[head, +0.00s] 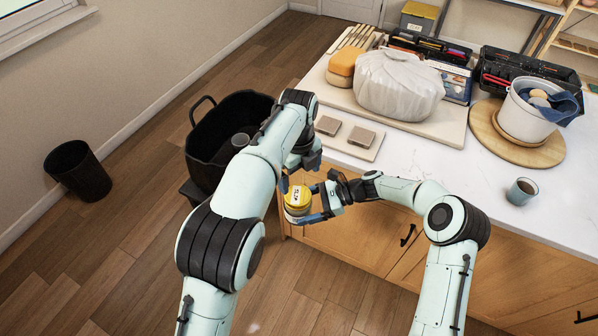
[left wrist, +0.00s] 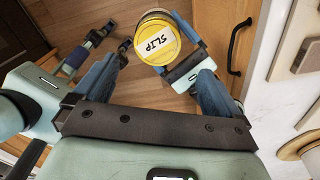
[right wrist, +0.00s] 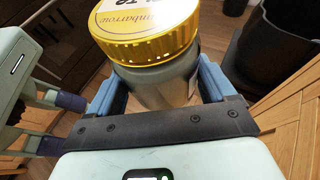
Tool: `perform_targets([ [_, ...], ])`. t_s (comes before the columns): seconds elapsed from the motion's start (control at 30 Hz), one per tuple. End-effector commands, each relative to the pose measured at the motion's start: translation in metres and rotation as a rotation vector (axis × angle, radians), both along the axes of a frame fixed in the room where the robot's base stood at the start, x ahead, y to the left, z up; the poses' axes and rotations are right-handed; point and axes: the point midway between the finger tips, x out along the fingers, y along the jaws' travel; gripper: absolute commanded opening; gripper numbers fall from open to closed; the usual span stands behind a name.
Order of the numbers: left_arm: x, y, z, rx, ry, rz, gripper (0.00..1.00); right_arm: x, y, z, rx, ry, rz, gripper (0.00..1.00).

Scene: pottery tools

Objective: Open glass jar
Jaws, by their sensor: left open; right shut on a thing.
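The glass jar (right wrist: 165,85) has a yellow lid (head: 297,194) marked "SLIP" and a grey-looking body. The lid sits on the jar. My right gripper (head: 308,208) is shut on the jar's body below the lid, holding it in the air in front of the counter. In the right wrist view, blue fingers flank the body. My left gripper (head: 297,178) is open just above the jar; its arm partly hides it in the head view. In the left wrist view, the lid (left wrist: 157,42) shows beyond the open fingers, apart from them.
The white counter (head: 440,165) stands close behind and right of the jar. It carries a wrapped clay lump (head: 398,84), sponges (head: 344,66), a white bucket (head: 530,110) and a grey cup (head: 522,191). A black tub (head: 212,150) stands behind my left arm. Wooden floor lies below.

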Motion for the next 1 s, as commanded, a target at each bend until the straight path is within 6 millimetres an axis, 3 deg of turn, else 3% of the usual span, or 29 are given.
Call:
perform_targets([
  [0.5, -0.001, -0.001, -0.068, 0.002, 0.001, -0.005, 0.98, 0.001, 0.001, 0.003, 0.004, -0.002, 0.001, 0.0],
  [0.9, 0.0, -0.002, -0.077, -0.001, -0.001, -0.005, 0.98, 0.001, 0.001, 0.003, 0.004, -0.002, 0.001, 0.0],
  [0.93, 0.0, -0.002, -0.077, -0.001, -0.001, -0.005, 0.95, 0.001, 0.001, 0.003, 0.004, -0.002, 0.001, 0.0],
  [1.0, 0.0, -0.002, -0.077, 0.0, 0.0, -0.004, 0.72, 0.001, 0.001, 0.003, 0.004, -0.002, 0.001, 0.0],
])
